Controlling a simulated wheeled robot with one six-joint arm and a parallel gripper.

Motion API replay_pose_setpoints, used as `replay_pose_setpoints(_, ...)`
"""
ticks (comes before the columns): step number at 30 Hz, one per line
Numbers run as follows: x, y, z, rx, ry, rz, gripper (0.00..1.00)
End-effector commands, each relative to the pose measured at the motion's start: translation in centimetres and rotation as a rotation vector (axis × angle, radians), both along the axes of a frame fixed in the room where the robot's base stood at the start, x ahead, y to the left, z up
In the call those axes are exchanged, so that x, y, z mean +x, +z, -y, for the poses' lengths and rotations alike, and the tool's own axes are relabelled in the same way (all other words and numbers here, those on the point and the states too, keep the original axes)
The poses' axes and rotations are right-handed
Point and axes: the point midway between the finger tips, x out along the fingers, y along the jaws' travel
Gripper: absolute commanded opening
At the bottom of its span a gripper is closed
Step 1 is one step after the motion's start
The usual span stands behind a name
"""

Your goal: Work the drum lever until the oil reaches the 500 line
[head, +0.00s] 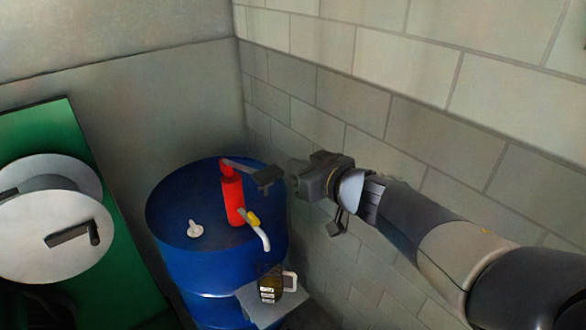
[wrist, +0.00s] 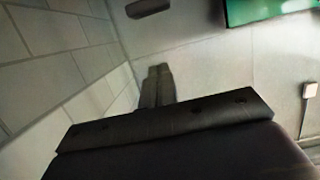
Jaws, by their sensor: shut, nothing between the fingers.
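The blue drum (head: 172,240) stands by the block wall with a red pump (head: 233,200) on its top. The pump's dark lever (head: 245,170) reaches right from the pump head, a little below level. A white curved spout (head: 263,238) with a yellow collar hangs over a small jug (head: 270,285) of dark oil with a white handle. Its marks are too small to read. My gripper (head: 292,178) is shut and empty, just right of the lever's end, seemingly apart from it. In the wrist view my gripper's fingers (wrist: 159,72) are together; a dark bar, probably the lever (wrist: 148,8), shows beyond them.
The jug stands on a grey ledge (head: 250,304) at the drum's front. A white cap (head: 195,229) sits on the drum top. A green panel (head: 95,165) with white discs and a crank (head: 75,236) is at left. The block wall (head: 400,110) runs close behind my arm.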

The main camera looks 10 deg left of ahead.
Motion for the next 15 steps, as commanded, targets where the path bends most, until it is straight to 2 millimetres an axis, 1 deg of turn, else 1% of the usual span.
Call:
replay_pose_setpoints(6, 2.6, -1.2, -3.1, -0.001, 0.001, -0.004, 0.0)
replay_pose_setpoints(13, 5.2, -2.2, -6.2, -0.001, 0.002, -0.002, 0.0)
replay_pose_setpoints(14, 5.4, -2.5, -6.4, -0.001, 0.001, -0.002, 0.0)
replay_pose_setpoints(15, 5.3, -3.7, -6.2, -0.001, -0.001, -0.005, 0.0)
